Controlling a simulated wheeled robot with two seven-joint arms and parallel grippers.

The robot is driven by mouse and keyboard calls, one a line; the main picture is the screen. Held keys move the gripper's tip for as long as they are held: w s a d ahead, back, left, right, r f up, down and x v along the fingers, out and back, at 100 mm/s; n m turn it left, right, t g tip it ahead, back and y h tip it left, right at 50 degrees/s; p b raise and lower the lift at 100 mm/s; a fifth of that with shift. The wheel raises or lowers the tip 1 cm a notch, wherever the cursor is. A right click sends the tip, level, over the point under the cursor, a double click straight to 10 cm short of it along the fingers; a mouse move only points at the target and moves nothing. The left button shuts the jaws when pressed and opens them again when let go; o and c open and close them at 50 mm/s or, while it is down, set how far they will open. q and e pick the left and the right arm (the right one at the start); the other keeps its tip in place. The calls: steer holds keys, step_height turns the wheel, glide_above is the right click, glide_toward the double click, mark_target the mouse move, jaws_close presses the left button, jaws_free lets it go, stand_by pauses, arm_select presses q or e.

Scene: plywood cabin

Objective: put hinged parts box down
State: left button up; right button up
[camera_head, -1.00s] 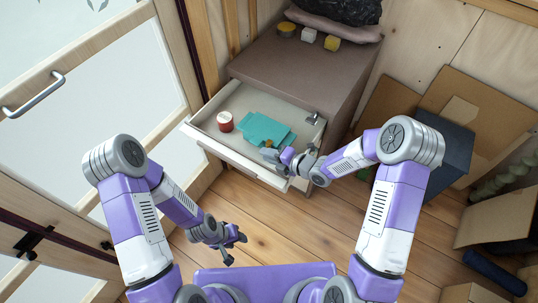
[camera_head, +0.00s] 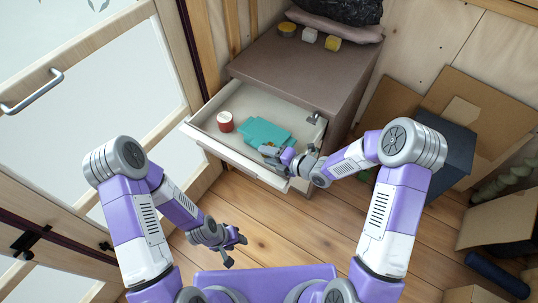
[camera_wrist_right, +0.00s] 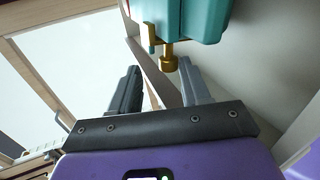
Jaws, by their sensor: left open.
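The teal hinged parts box (camera_head: 264,131) lies in the open drawer (camera_head: 208,128) of the brown cabinet. In the right wrist view the box (camera_wrist_right: 195,18) is at the top, with a brass latch and knob (camera_wrist_right: 169,58) on its near side. My right gripper (camera_head: 273,157) is over the drawer's front part, at the box's near edge. Its fingers (camera_wrist_right: 160,78) stand apart, with the knob just ahead of the gap and nothing clamped between them.
A red round tin (camera_head: 225,122) stands in the drawer left of the box. Yellow and white small items (camera_head: 310,35) and a cushion sit on the cabinet top (camera_head: 300,65). Cardboard and a dark box (camera_head: 447,150) stand at the right. A glazed door is at the left.

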steer(key=shift+s+d+f+p, duration=0.15)
steer(key=shift+s+p, duration=0.05)
steer(key=shift+p, duration=0.35)
steer(key=shift+w+r+p, duration=0.1)
steer(key=shift+r+p, duration=0.25)
steer(key=shift+p, duration=0.2)
steer(key=p+v, duration=0.2)
steer(key=v, duration=1)
steer(key=shift+r, duration=0.1)
